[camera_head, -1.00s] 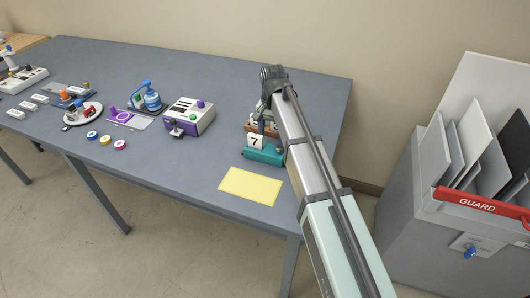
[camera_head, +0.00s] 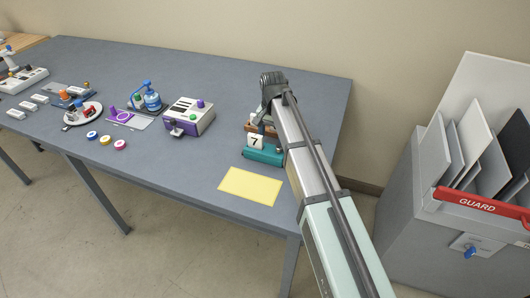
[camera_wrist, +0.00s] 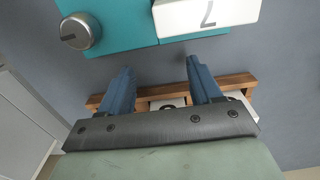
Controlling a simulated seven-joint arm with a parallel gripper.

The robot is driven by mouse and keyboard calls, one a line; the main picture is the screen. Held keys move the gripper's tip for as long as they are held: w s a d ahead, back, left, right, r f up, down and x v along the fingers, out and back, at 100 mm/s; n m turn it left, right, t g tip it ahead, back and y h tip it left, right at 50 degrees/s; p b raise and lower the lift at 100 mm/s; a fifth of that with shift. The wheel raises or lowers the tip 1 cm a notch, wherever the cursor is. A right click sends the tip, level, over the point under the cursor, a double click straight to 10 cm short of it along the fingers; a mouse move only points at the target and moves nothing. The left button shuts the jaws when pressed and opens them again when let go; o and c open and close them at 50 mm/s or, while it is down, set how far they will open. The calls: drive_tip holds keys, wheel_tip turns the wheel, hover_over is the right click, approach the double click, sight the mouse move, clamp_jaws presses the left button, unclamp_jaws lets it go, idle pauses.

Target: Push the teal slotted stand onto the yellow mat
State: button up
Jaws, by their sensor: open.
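The teal slotted stand (camera_head: 264,156) sits on the table just behind the yellow mat (camera_head: 250,186), off it, with a narrow strip of table between. It holds a white tile marked 7 (camera_head: 255,142). In the wrist view the stand (camera_wrist: 120,22) is at the top, with a silver knob (camera_wrist: 81,31) and the tile (camera_wrist: 207,15). My gripper (camera_wrist: 160,82) is open and empty, its two blue fingers apart, pointing at the stand's back side with a gap before it. In the head view my arm hides much of the gripper and the stand's right end.
A wooden rack with white tiles (camera_wrist: 235,82) lies below my fingers in the wrist view. A white and purple machine (camera_head: 189,117) stands left of the stand. The mat is bare. The table's front edge is near the mat. A grey guarded bin (camera_head: 420,215) is at right.

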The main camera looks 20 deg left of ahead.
sight(263, 152)
drive_tip(key=shift+f, duration=1.2)
drive_tip(key=shift+r, duration=0.7)
idle(0.4)
drive_tip(key=shift+s, duration=0.1)
drive_tip(key=shift+s, duration=1.2)
drive_tip(key=shift+s, duration=0.2)
drive_tip(key=shift+s, duration=1.05)
drive_tip(key=shift+s, duration=0.2)
drive_tip(key=shift+s, duration=1.05)
drive_tip(key=shift+s, duration=0.2)
